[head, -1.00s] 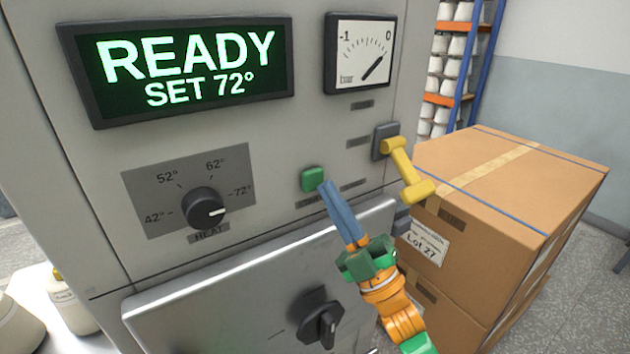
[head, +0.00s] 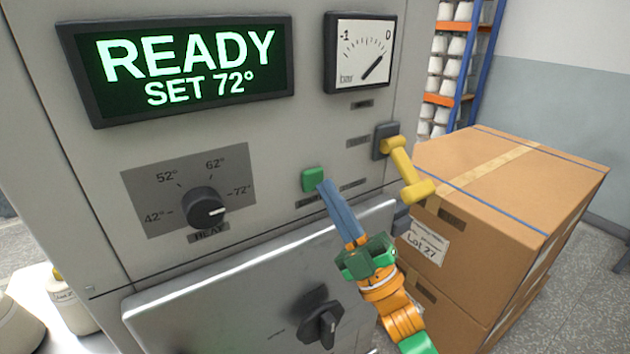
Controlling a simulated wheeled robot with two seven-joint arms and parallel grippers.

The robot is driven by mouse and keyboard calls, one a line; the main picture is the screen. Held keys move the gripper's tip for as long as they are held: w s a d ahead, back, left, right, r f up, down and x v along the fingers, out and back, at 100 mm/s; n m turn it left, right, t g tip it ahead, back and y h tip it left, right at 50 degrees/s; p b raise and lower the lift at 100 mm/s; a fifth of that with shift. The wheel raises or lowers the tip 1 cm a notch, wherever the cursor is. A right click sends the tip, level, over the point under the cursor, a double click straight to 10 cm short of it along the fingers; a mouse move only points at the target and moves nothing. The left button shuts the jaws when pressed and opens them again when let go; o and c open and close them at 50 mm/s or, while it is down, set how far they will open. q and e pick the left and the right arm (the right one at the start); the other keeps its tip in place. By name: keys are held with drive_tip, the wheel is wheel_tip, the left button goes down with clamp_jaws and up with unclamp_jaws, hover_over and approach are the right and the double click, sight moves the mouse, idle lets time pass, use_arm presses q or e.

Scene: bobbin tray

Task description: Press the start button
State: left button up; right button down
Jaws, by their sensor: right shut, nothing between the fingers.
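The green start button (head: 313,180) is on the grey machine's front panel, above a partly covered label. My right gripper (head: 324,187) comes up from the lower right with its blue-grey fingers together and empty. Its fingertips are at the lower right edge of the button in the picture; I cannot tell whether they touch it. The display (head: 186,68) reads READY, SET 72°. My left gripper is not in view.
The heat knob (head: 205,208) points near 72°. A pressure gauge (head: 360,53) sits above the button. A yellow lever (head: 408,170) sticks out right of it. A door with a black handle (head: 320,325) is below. Stacked cartons (head: 500,190) stand at the right.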

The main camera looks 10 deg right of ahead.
drive_tip(key=shift+w+a, duration=0.15)
drive_tip(key=shift+w, duration=0.2)
drive_tip(key=shift+w+a+b, duration=0.1)
drive_tip(key=shift+w+b, duration=0.3)
idle(0.7)
drive_tip(key=shift+s, duration=0.1)
drive_tip(key=shift+s+d+p, duration=0.25)
drive_tip(key=shift+s+p, duration=0.1)
drive_tip(key=shift+s, duration=0.3)
drive_tip(key=s, duration=0.1)
drive_tip(key=s+d+p, duration=0.1)
drive_tip(key=s, duration=0.2)
drive_tip(key=shift+s+d, duration=0.35)
idle(0.5)
